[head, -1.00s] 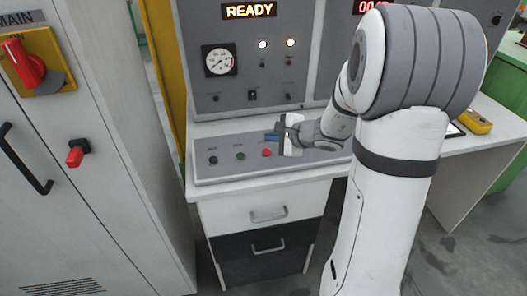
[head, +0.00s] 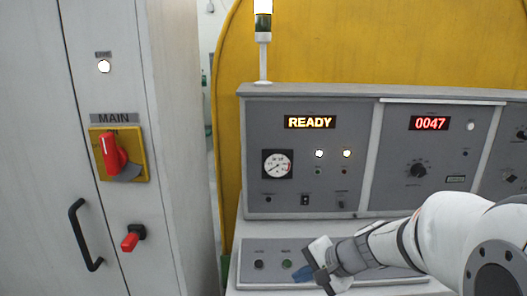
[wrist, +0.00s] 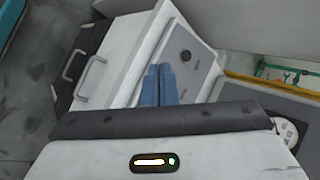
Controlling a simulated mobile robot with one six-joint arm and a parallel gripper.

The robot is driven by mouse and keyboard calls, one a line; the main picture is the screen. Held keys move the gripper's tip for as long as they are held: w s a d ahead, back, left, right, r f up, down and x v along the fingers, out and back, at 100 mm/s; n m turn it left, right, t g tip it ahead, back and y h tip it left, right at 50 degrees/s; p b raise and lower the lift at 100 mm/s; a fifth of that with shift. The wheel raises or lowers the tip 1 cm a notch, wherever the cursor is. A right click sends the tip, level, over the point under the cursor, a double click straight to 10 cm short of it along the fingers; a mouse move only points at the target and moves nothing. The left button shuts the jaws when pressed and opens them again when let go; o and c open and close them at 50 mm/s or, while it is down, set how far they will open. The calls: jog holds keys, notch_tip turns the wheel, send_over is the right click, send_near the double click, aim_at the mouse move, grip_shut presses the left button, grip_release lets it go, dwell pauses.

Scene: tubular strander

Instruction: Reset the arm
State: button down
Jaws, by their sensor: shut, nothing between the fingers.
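My gripper (head: 302,273) is in the head view at the lower middle, with its blue fingertips over the sloped button panel (head: 275,278) of the grey console. It is shut and empty. In the wrist view the two blue fingers (wrist: 159,85) lie together above the panel (wrist: 188,58), near a dark round button (wrist: 186,55). I cannot tell whether the fingertips touch the panel. My arm reaches in from the lower right and hides part of the panel.
The console display (head: 310,122) reads READY and the counter (head: 430,123) reads 0047. Left stands a cabinet with a red MAIN switch (head: 113,155), a smaller red switch (head: 131,240) and a black handle (head: 82,235). Drawers (wrist: 97,68) show beneath the panel. A yellow housing (head: 350,45) rises behind.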

jog(key=s+d+r+n+g+h, duration=0.1)
jog(key=s+d+n+h, duration=0.2)
jog(key=s, duration=0.4)
jog(key=s+d+n+g+h, duration=0.1)
jog(key=s+d+n+h, duration=0.2)
jog(key=s, duration=0.4)
jog(key=n+h, duration=0.1)
jog(key=n, duration=0.1)
jog(key=shift+s+r+n, duration=0.3)
jog(key=shift+r+n, duration=0.05)
jog(key=shift+n, duration=0.05)
